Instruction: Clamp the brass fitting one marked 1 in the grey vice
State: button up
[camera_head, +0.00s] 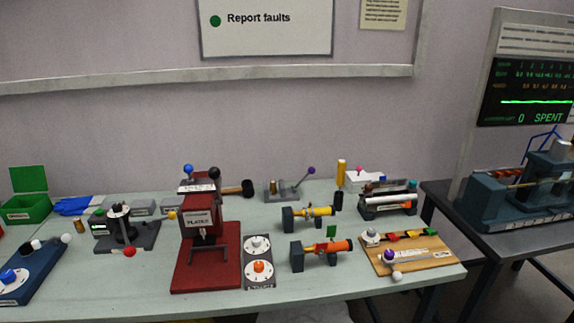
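A small brass cylinder (79,226) stands upright on the table at the left, beside a dark machine. It looks like a brass fitting, but any mark on it is too small to read. A low grey device (285,191) with a lever and purple knob stands at the back middle; it may be the grey vice. A second small brass-coloured piece (273,186) shows at its left part; I cannot tell whether it is clamped or only in front. My gripper is not in view.
A red press (206,232) stands tall at the middle. Left are a dark machine with a red knob (129,252), a green bin (28,208) and blue gloves (72,206). Right are orange (325,249) and yellow (310,213) tube devices and a wooden board (425,254). The front left-middle table is clear.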

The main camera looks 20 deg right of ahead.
aim_at(311, 170)
jog(key=u, duration=0.7)
jog(key=i, duration=0.85)
jog(key=u, duration=0.55)
